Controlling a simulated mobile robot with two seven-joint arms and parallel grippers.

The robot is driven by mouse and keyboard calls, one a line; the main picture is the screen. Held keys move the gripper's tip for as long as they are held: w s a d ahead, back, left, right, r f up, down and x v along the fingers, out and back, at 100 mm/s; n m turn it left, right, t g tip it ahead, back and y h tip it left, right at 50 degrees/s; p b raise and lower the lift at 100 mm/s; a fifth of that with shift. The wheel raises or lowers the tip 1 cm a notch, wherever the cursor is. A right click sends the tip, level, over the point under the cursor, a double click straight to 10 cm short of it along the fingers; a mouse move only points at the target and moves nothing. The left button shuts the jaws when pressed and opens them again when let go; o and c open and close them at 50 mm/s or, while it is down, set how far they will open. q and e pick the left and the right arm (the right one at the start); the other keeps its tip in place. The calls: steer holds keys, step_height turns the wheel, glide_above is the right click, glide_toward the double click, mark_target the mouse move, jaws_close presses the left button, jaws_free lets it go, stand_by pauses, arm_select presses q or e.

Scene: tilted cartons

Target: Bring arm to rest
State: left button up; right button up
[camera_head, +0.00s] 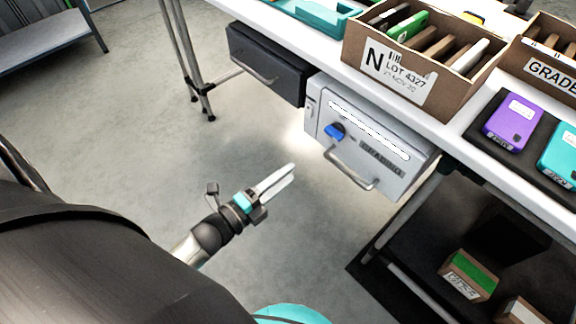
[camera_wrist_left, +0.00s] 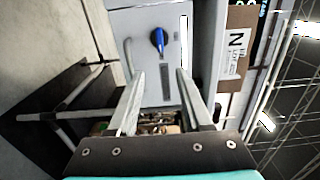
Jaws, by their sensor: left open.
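My left gripper (camera_head: 276,181) is open and empty in the head view, held in free air over the floor, in front of and to the left of the grey drawer unit. In the left wrist view the two fingers of my left gripper (camera_wrist_left: 158,95) stand apart with nothing between them. Beyond them is the grey drawer unit (camera_wrist_left: 146,22) with a blue knob (camera_wrist_left: 157,40) and a bar handle. My right gripper is in neither view.
The grey drawer unit (camera_head: 385,135) and a dark drawer (camera_head: 265,65) hang under the white table (camera_head: 320,58). An open carton (camera_head: 440,50) marked LOT 4327 stands on top. A low dark shelf (camera_head: 400,290) holds small cartons. The floor (camera_head: 130,130) at left is clear.

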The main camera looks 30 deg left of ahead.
arm_select(q)
steer(key=shift+f, duration=0.1)
steer(key=s+a+f+n+g+y+p, duration=0.1)
steer(key=s+a+f+n+g+y, duration=0.2)
steer(key=f+n, duration=0.45)
steer(key=s+f+n+g+y+p, duration=0.2)
steer(key=s+f+n+g, duration=0.15)
steer(key=f, duration=0.65)
steer(key=s+f+n+g+y, duration=0.1)
steer(key=s+f+n+g, duration=0.3)
steer(key=s, duration=0.5)
steer(key=s+a+f+n+g+p, duration=0.1)
steer(key=s+f+n+g, duration=0.3)
steer(key=s, duration=0.6)
step_height(320, 180, down, 3)
steer(key=shift+a+r+n+y, duration=0.1)
steer(key=shift+a+n+y, duration=0.15)
steer(key=shift+n+y, duration=0.2)
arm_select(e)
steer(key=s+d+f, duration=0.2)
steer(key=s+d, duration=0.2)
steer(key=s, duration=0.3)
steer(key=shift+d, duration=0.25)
arm_select(q)
steer(key=shift+c, duration=0.2)
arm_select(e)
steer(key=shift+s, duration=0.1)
